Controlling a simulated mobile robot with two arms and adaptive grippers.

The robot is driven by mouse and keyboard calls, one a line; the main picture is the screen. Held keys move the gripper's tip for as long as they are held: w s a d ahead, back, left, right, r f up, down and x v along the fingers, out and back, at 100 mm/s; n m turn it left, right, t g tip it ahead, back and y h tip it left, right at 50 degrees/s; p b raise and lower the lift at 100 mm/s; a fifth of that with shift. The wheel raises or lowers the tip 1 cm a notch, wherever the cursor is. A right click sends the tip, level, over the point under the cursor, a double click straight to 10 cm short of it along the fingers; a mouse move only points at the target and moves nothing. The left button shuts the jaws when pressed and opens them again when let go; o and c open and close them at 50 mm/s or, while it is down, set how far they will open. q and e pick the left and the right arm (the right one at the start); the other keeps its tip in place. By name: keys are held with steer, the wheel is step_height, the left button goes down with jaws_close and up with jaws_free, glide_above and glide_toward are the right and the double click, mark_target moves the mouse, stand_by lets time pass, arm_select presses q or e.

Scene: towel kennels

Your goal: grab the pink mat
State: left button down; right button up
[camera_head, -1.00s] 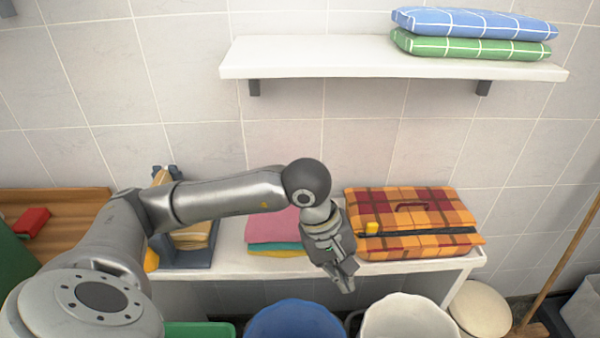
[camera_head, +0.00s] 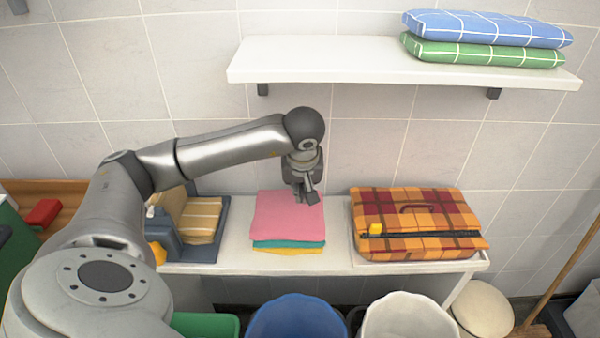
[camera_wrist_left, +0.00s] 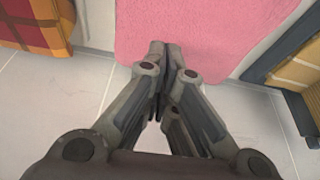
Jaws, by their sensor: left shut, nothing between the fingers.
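The pink mat (camera_head: 287,222) is a folded pink cloth on top of a teal one and a yellow one, stacked on the white bench. In the left wrist view the pink mat (camera_wrist_left: 195,30) fills the top middle. My left gripper (camera_head: 308,198) is over the right rear part of the pink mat in the head view. In the left wrist view its fingertips (camera_wrist_left: 167,50) are together and empty, overlapping the mat's edge. I cannot tell whether they touch it. My right gripper is not in view.
An orange plaid bag (camera_head: 415,222) lies right of the stack. A dark tray with tan cloths (camera_head: 203,220) stands left. A white shelf (camera_head: 330,62) with blue and green folded cloths is above. A blue bucket (camera_head: 297,318) and a white bucket (camera_head: 410,318) stand in front.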

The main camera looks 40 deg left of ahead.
arm_select(q)
steer(key=w+a+p, duration=0.3)
steer(key=w+a, duration=0.5)
steer(key=f+p, duration=0.1)
steer(key=f, duration=0.1)
steer(key=d+f+p, duration=0.1)
steer(key=f, duration=0.2)
steer(key=shift+s, duration=0.2)
